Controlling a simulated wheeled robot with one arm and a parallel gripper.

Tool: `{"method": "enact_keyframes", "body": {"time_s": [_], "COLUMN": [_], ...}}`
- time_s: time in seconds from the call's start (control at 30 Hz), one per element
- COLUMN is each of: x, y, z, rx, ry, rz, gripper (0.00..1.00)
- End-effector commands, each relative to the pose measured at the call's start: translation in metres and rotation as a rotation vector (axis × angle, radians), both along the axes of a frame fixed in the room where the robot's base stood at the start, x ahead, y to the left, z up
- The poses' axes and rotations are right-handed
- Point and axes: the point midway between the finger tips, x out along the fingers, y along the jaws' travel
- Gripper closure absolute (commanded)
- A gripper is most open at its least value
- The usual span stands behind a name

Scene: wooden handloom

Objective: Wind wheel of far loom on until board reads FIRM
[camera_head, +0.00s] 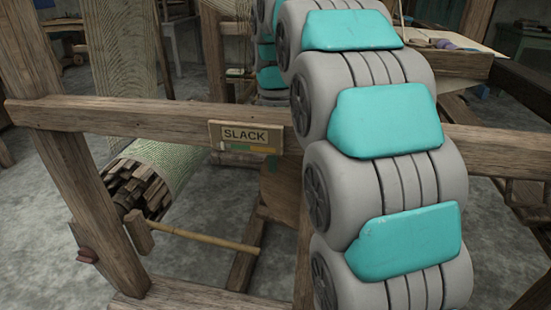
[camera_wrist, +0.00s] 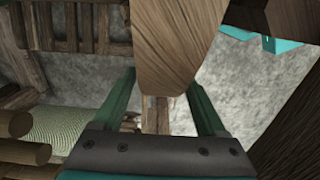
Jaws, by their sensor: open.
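In the head view, a wooden board (camera_head: 245,134) on the loom's cross rail reads SLACK, with a green and orange strip below the word. A roller (camera_head: 150,178) wound with pale green cloth sits to the left below the rail. I cannot make out the whole wheel; a brown wooden part (camera_head: 283,187) shows partly behind my arm. In the wrist view, my gripper (camera_wrist: 162,82) is open. A broad, tapering wooden piece (camera_wrist: 176,45) reaches down between its green fingers. I cannot tell whether they touch it, or whether it belongs to the wheel.
The cross rail (camera_head: 120,117) and a slanted post (camera_head: 85,190) frame the left side. A thin wooden rod (camera_head: 205,238) runs below the rail. A wooden tray (camera_head: 455,62) with coloured items stands at upper right. Bare grey floor (camera_head: 215,205) shows between the timbers.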

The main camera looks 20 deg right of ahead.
Motion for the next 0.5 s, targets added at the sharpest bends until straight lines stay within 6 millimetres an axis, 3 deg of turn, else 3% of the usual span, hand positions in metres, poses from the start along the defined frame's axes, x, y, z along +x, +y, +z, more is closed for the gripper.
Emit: {"method": "enact_keyframes", "body": {"time_s": [0.2, 0.5], "x": [-0.001, 0.0], "y": [0.0, 0.0], "z": [-0.018, -0.021], "rx": [0.0, 0.001], "ry": [0.004, 0.001], "rz": [-0.001, -0.001], "gripper": [0.26, 0.26]}}
